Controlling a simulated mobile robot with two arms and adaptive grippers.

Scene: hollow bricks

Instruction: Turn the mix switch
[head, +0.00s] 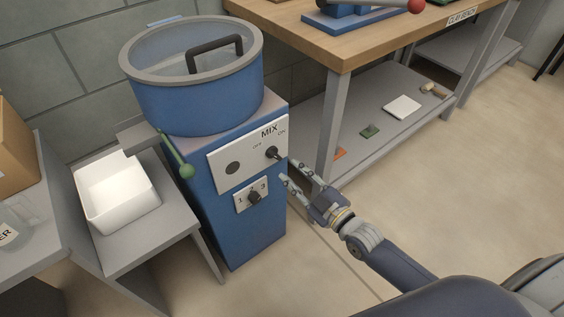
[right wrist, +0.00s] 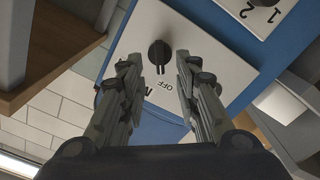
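The mix switch (head: 272,153) is a black knob on the white panel (head: 213,157) of a blue mixer (head: 210,210), under the word MIX with OFF and ON labels. In the right wrist view the knob (right wrist: 159,52) shows a pale mark at its lower end, on the side of the labels; I cannot tell which label it points to. My right gripper (head: 287,170) is open beside the knob. In the right wrist view the knob lies just beyond the gap between the fingertips (right wrist: 158,62), with no clear contact. My left gripper is not in view.
A numbered dial (head: 254,197) sits below the switch panel. A wooden-topped bench (head: 345,45) stands close on the right. Open floor (head: 480,170) lies right of the mixer.

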